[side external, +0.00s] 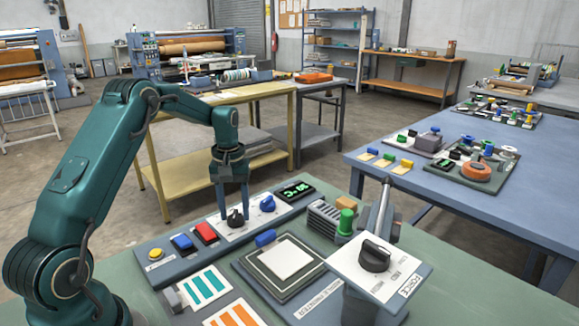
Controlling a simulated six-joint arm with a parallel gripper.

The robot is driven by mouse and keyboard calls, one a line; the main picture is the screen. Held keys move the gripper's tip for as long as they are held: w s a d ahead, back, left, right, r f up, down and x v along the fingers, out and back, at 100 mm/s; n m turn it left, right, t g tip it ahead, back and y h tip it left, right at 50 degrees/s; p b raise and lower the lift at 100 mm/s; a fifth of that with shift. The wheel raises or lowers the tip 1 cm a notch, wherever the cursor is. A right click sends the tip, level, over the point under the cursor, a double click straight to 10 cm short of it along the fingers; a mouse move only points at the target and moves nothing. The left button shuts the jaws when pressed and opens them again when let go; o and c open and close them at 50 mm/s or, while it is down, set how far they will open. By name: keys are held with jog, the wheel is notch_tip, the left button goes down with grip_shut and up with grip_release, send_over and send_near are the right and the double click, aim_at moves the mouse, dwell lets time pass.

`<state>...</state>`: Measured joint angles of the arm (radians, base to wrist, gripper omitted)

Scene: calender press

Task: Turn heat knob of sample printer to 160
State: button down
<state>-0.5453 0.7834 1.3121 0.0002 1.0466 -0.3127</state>
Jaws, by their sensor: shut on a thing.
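The sample printer's control panel (190,259) runs along the back of the green bench. A black knob (236,219) sits on its white plate, with a blue knob (267,204) to the right. My gripper (234,206) points down, its fingers on both sides of the black knob, shut on it. The fingers partly hide the knob, and its pointer and scale cannot be read. A dark display (296,191) with green characters is at the panel's right end; its reading is unclear from this angle.
Blue (184,242) and red (205,233) switches sit just left of the held knob. In front lies a framed white plate (285,258). A large FORCE knob (375,256) stands on a raised block at right, with a green-capped post (345,222) behind.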

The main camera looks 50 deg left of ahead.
aim_at(236, 213)
jog(key=shift+m, duration=0.7)
jog(key=shift+c, duration=1.6)
grip_release()
jog(key=shift+r, duration=2.6)
jog(key=shift+d, duration=0.1)
